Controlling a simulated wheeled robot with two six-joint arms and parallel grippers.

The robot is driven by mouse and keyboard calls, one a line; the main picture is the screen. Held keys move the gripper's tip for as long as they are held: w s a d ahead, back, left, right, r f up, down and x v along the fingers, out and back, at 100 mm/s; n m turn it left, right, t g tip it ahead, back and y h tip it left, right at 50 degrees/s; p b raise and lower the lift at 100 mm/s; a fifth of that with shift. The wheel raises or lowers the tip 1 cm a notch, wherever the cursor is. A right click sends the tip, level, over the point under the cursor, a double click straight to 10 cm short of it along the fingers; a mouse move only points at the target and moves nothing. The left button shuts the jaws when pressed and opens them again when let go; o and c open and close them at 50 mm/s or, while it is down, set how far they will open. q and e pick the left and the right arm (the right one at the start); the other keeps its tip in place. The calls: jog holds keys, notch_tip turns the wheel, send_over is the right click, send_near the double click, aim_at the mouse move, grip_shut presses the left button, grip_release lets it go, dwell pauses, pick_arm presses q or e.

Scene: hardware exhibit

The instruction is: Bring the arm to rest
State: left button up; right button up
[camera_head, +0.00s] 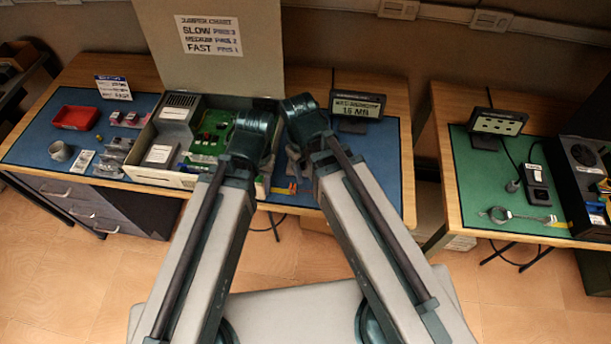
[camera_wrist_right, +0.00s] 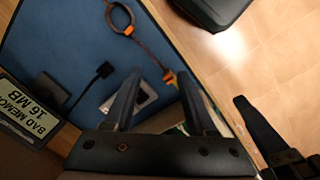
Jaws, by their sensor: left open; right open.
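My two arms reach forward over the blue-matted table (camera_head: 22,152) in the head view. Their raised forearms hide the fingertips of both grippers there. In the right wrist view my right gripper (camera_wrist_right: 157,98) has its two dark fingers apart, with nothing held between them. Beyond the fingers lie a small grey plate and the blue mat. A dark finger-like part at the lower right, which looks like my left gripper (camera_wrist_right: 264,132), is cut off by the frame.
An open case with a green circuit board (camera_head: 209,133) stands left of my arms. A display reading 16 MB (camera_head: 357,105) stands behind right. A strap with orange clips (camera_wrist_right: 128,30) lies near the table edge. A green-matted table (camera_head: 467,200) is further right, past a gap.

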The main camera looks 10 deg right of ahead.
jog(key=s+m, duration=0.1)
jog(key=s+a+m, duration=0.1)
jog(key=shift+s+a, duration=0.15)
jog(key=shift+s, duration=0.25)
dwell(1.2)
